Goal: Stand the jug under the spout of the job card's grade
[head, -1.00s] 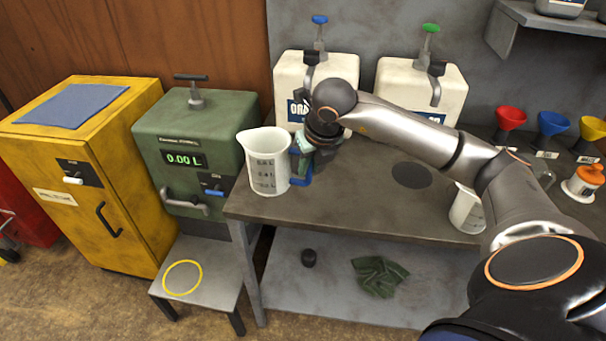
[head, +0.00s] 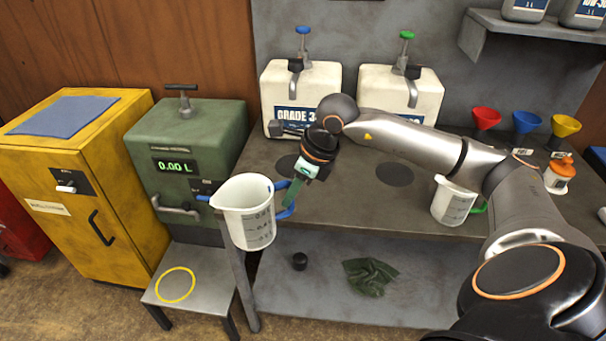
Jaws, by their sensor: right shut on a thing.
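A white measuring jug (head: 249,215) with a blue handle is held in the air by my right gripper (head: 293,193), in front of the bench's left end and slightly tilted. The gripper is shut on its handle. A second white jug (head: 452,203) with a green handle stands on the bench at right. Two cream drums stand at the back: the left drum (head: 277,92) has a blue-knobbed tap and a partly hidden "GRADE 3" label, the right drum (head: 425,95) a green-knobbed tap. The green dispenser (head: 200,130) reads 0.00 L. I see no readable job card. My left gripper is out of view.
Dark round discs mark the bench (head: 335,205), one (head: 395,173) in front of the right drum. A low stool (head: 205,290) with a yellow ring (head: 176,285) stands below the dispenser. Coloured funnels (head: 527,122) and an orange-capped bottle (head: 560,175) are at right.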

